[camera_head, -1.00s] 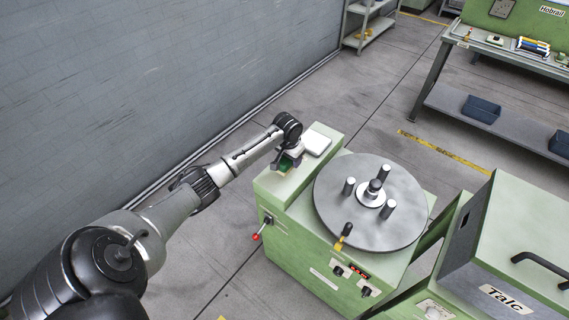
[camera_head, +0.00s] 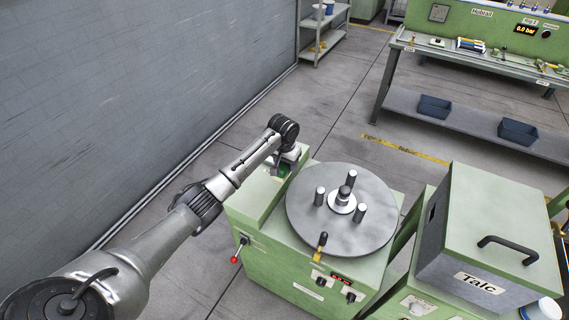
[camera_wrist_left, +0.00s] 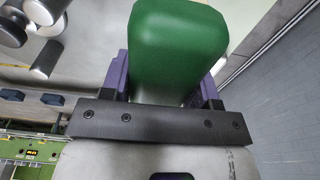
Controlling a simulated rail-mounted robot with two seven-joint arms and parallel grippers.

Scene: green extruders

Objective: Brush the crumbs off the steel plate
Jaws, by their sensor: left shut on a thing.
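The steel plate (camera_head: 310,228) is a round grey disc on top of the green machine. Several metal pegs stand around its middle. I cannot make out crumbs on it. My left gripper (camera_head: 284,170) is by the plate's upper-left edge, over the machine's back-left top. It is shut on a green block-like thing, perhaps a brush handle, which fills the upper middle of the left wrist view (camera_wrist_left: 178,45) between purple fingers. Its far end is hidden. Part of the plate and its pegs show at that view's upper left. My right gripper is not in view.
A black-knobbed lever (camera_head: 322,243) stands at the plate's front edge. A green talc box (camera_head: 485,235) with a black handle is close on the right. A grey wall (camera_head: 130,100) runs along the left. A bench (camera_head: 480,60) with blue bins is behind, across open floor.

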